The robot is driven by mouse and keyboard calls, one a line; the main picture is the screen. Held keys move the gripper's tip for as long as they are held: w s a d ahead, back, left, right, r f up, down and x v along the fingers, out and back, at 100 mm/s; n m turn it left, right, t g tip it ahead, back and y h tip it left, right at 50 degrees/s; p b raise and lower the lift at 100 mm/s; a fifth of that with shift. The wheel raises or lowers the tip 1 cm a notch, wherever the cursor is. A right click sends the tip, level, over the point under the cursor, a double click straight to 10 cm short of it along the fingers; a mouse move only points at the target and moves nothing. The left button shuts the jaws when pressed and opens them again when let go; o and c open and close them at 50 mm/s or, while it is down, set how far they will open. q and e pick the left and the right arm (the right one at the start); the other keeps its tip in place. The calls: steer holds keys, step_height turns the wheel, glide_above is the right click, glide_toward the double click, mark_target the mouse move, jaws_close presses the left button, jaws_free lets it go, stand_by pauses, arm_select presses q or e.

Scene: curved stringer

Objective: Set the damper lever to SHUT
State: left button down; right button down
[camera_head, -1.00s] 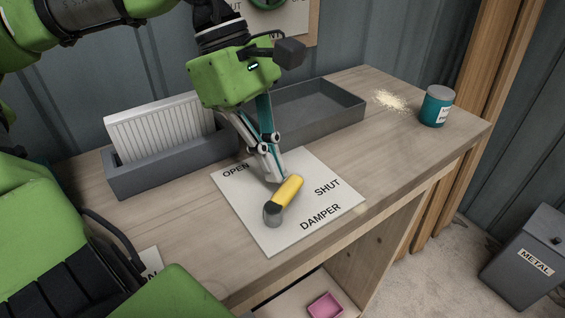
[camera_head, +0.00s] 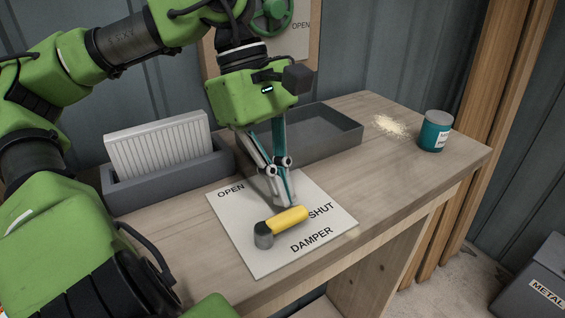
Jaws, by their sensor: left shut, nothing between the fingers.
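The damper lever (camera_head: 287,220) has a yellow handle and a dark grey pivot at its lower left end. It sits on a white plate (camera_head: 260,262) lettered OPEN at the upper left, SHUT at the right and DAMPER at the front. The handle points right and slightly back, its tip beside the word SHUT. My left gripper (camera_head: 281,203) is shut and empty, pointing down just behind the handle; the fingertips look close to or against it, but I cannot tell if they touch. My right gripper is not in view.
Behind the plate stand a grey tray holding a white ribbed panel (camera_head: 160,147) and an empty grey tray (camera_head: 330,145). A teal jar (camera_head: 434,132) and spilled pale grains (camera_head: 389,125) are at the right. A METAL bin (camera_head: 537,285) stands on the floor.

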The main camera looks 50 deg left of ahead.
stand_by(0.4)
arm_select(q)
steer(key=v, duration=1.2)
